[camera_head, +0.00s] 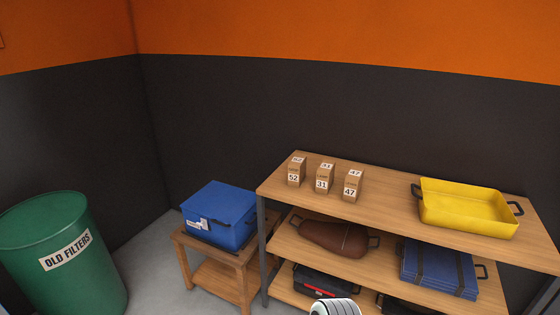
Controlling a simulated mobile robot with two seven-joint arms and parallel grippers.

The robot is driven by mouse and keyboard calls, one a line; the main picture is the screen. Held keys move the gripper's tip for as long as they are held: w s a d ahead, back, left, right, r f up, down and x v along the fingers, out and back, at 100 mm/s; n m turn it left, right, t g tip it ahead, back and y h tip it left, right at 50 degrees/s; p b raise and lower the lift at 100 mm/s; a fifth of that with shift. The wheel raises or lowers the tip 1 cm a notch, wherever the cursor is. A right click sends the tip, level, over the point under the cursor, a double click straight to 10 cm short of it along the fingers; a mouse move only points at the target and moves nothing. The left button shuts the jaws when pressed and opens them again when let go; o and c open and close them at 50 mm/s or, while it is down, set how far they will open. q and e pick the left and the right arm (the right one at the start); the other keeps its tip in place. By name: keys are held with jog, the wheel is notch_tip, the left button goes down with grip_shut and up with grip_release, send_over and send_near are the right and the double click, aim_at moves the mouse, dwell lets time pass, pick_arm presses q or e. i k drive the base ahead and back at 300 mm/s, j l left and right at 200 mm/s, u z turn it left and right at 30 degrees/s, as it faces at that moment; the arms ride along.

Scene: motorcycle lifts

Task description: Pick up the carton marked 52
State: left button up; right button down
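The carton marked 52 (296,172) is a small brown box standing upright on the top shelf, near its left end. White labels with its number show on its front and top. Two similar cartons stand in a row to its right: the carton marked 31 (324,178) and the carton marked 47 (352,186). Small gaps separate them. No gripper fingers show in this view. A white and grey rounded part shows at the bottom edge, and I cannot tell which part it is.
The wooden shelf unit (388,208) holds a yellow tray (468,208) on top at right. Below are a brown case (333,238) and a blue folded item (437,268). A blue box (220,212) sits on a low wooden stand (228,278). A green OLD FILTERS drum (62,255) stands left.

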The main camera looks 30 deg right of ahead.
aim_at(296, 167)
jog(key=i+z, duration=0.4)
jog(key=i+j+z, duration=0.2)
jog(key=z, duration=0.2)
jog(key=i+j+z, duration=0.25)
jog(key=z, duration=0.15)
jog(key=i+j+z, duration=0.15)
jog(key=z, duration=0.25)
jog(key=i+j+z, duration=0.15)
jog(key=j+z, duration=0.25)
jog(key=i+j+z, duration=0.1)
jog(key=z, duration=0.3)
jog(key=k+j, duration=0.05)
jog(key=j, duration=0.05)
